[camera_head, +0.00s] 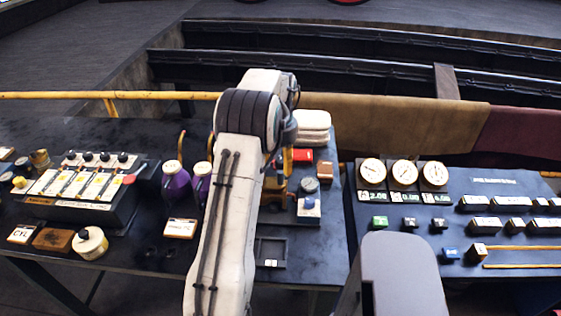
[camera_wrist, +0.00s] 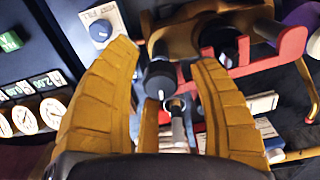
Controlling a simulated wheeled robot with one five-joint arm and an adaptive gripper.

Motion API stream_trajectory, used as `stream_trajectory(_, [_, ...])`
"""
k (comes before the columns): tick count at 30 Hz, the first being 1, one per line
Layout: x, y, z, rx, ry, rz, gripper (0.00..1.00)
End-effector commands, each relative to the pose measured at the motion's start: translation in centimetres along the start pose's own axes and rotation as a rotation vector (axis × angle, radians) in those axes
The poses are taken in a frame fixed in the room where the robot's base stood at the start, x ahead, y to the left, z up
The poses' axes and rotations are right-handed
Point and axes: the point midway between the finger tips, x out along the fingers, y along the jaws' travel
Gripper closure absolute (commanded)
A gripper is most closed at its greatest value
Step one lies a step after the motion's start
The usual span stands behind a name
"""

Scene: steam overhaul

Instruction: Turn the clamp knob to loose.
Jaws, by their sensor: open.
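In the wrist view, a dark round knob (camera_wrist: 160,80) with a pale mark on top sits between the two yellow fingers of my gripper (camera_wrist: 166,55). It looks like the clamp knob. The fingers are spread, with a visible gap on each side of it. A brass-coloured clamp frame (camera_wrist: 182,38) with a red bar (camera_wrist: 265,55) lies beyond it. A small metal ring and rod (camera_wrist: 177,118) show below the knob. In the head view my arm hides much of the brass fixture (camera_head: 274,186), and my gripper (camera_head: 288,163) shows only in part above it.
A blue dial (camera_head: 309,204) on a white-labelled block stands close beside the clamp. Purple oil cans (camera_head: 175,182) stand left of my arm. Gauges (camera_head: 404,172) stand on the right panel. White folded cloths (camera_head: 312,126) and a red box (camera_head: 302,155) lie behind.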

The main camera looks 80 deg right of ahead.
Motion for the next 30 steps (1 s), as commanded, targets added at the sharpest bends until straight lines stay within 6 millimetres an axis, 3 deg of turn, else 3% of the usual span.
stream_trajectory(6, [0.02, 0.00, 0.01, 0.000, 0.000, 0.000, 0.43])
stream_trajectory(25, [0.01, -0.01, 0.05, 0.000, -0.002, 0.000, 0.99])
stream_trajectory(30, [0.00, -0.01, 0.07, -0.025, -0.003, -0.001, 1.00])
